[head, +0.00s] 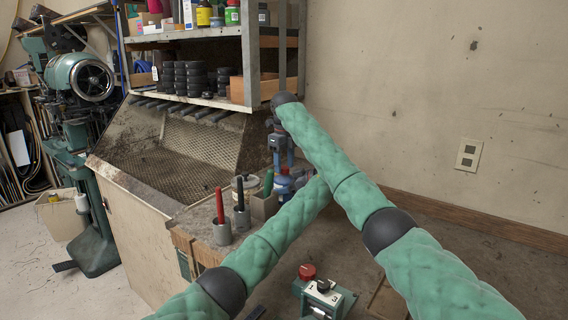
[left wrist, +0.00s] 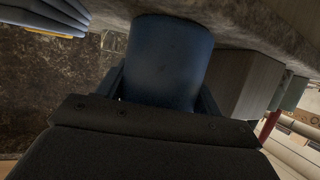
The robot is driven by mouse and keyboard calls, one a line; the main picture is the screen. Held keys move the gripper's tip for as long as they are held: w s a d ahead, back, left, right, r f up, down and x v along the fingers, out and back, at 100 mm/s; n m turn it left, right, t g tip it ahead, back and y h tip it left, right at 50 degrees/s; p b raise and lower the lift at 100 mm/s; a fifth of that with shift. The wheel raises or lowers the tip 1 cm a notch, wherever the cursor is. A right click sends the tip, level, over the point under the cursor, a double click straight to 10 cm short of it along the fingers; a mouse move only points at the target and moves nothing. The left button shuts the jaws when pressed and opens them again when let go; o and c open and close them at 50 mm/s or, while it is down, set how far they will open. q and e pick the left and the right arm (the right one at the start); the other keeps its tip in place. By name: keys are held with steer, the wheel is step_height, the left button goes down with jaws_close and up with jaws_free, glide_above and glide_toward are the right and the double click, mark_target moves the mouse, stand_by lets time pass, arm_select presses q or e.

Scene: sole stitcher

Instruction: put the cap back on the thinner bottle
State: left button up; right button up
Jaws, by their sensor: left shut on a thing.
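A blue rounded body (left wrist: 166,60), which looks like the thinner bottle, fills the middle of the left wrist view between the two dark fingers of my left gripper (left wrist: 160,92). My left gripper is shut on it. In the head view the blue bottle (head: 284,186) is small and partly hidden behind my left forearm, beside the grey box. My right arm reaches over from the right, and its gripper (head: 282,158) hangs down just above the bottle. A small red spot shows between them; I cannot tell whether it is the cap. The right fingers are too small to read.
Left of the bottle stand a grey box (head: 264,205), a pale jar (head: 245,184) and cups with a red tool (head: 219,205) and a black tool (head: 240,195). A green device (head: 325,297) with a red knob (head: 306,271) is in front. A shelf (head: 210,102) stands behind.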

steer(key=shift+a+r, duration=0.1)
steer(key=shift+r, duration=2.05)
steer(key=shift+r, duration=0.1)
steer(key=shift+c, duration=0.3)
